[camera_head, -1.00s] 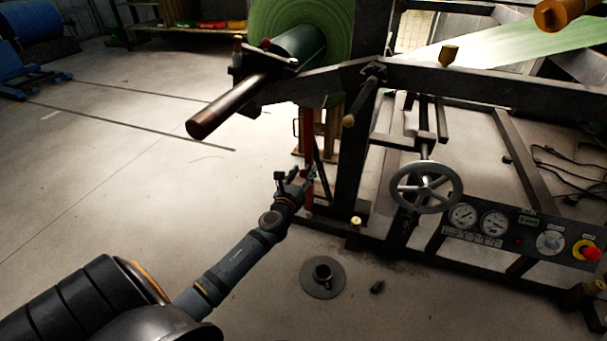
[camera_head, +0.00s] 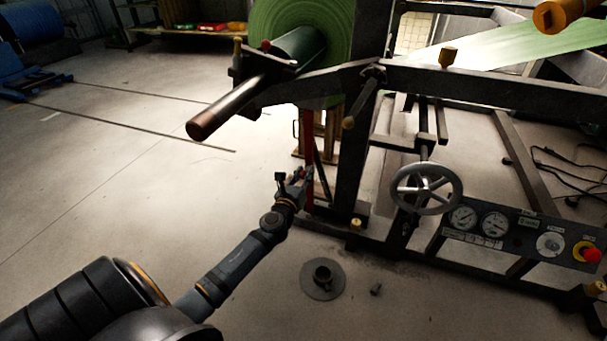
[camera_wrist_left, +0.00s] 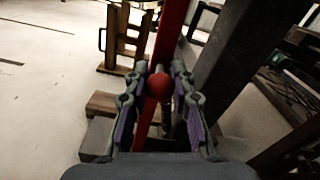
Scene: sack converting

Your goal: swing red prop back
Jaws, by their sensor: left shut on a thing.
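The red prop (camera_head: 309,150) is a narrow red bar standing near upright beside the machine's dark post, below the green roll. In the left wrist view the red prop (camera_wrist_left: 170,40) runs up from between the fingers, with a round red knob (camera_wrist_left: 159,86) on it. My left gripper (camera_head: 301,178) is at the lower part of the prop. In the left wrist view its two fingers (camera_wrist_left: 159,100) are shut around the prop at the knob. The fingers and wrist hide part of the prop's lower end in the head view. My right gripper is not in view.
The dark frame post (camera_head: 352,160) stands just right of the prop. A shaft end (camera_head: 205,122) sticks out above my left arm. A handwheel (camera_head: 426,188) and gauge panel (camera_head: 520,235) are at right. A round flanged piece (camera_head: 322,279) lies on the floor.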

